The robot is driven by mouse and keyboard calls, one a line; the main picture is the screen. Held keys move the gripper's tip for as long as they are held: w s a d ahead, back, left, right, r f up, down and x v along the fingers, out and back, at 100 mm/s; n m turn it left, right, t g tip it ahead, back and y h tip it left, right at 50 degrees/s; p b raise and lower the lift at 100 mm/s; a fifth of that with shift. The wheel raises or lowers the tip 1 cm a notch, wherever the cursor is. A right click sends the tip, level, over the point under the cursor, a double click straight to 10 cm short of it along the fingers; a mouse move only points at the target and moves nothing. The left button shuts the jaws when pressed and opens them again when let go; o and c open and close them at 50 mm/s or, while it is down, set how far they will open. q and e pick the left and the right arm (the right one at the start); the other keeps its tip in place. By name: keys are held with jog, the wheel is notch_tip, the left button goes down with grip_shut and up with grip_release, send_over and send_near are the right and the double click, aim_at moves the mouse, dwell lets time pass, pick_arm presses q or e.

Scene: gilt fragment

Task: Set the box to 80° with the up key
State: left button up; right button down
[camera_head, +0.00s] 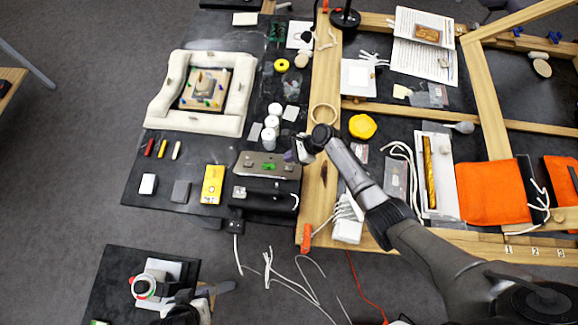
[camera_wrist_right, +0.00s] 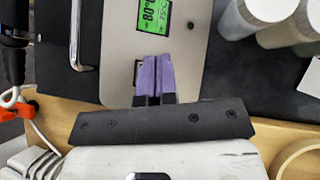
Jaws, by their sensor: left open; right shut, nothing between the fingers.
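The box (camera_head: 267,166) is a grey-faced unit with a green display, near the front of the dark mat left of the wooden beam. In the right wrist view the box (camera_wrist_right: 118,75) shows its green display (camera_wrist_right: 153,17), with large sideways digits that look like 80° and a smaller reading beside them. My right gripper (camera_wrist_right: 155,65) is shut and empty, its purple fingertips over the panel just below the display, hiding part of the keys; I cannot tell whether they touch. In the head view this right gripper (camera_head: 299,151) is at the box's right end. My left gripper (camera_head: 207,293) is open at the lower left.
White jars (camera_head: 270,132) stand behind the box. A yellow block (camera_head: 213,184) lies to its left. A metal handle (camera_wrist_right: 77,35) and white cables (camera_head: 290,275) are near the front. A round stand with a coloured ring (camera_head: 144,286) is beside my left gripper.

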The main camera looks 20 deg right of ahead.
jog(key=w+r+p, duration=0.1)
jog(key=w+d+r+p, duration=0.1)
jog(key=r, duration=0.1)
jog(key=shift+r, duration=0.25)
dwell(0.5)
